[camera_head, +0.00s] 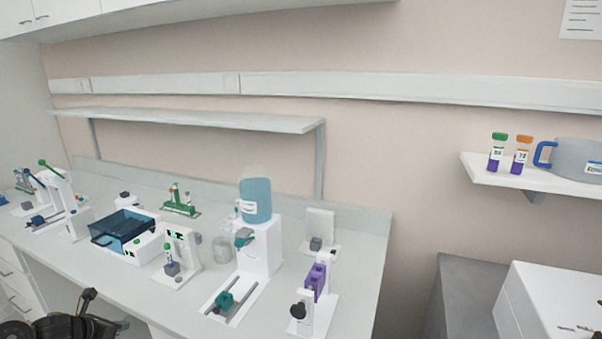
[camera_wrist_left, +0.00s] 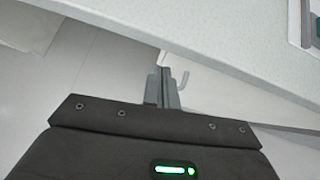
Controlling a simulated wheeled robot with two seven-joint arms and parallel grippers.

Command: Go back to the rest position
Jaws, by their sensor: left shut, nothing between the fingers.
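My left gripper (camera_head: 88,295) shows as a dark shape at the bottom left of the head view, at the front edge of the lab bench (camera_head: 255,310). In the left wrist view its two fingers (camera_wrist_left: 163,85) are together, with nothing between them. They are beside the white bench edge, over the drawer fronts and floor. My right gripper is in neither view.
The bench holds a dark blue tray box (camera_head: 122,228), a dispenser with a blue bottle (camera_head: 256,200), a purple device (camera_head: 316,282) and a green tube rack (camera_head: 181,203). Two capped tubes (camera_head: 497,155) (camera_head: 520,157) and a grey jug (camera_head: 575,165) stand on the right shelf.

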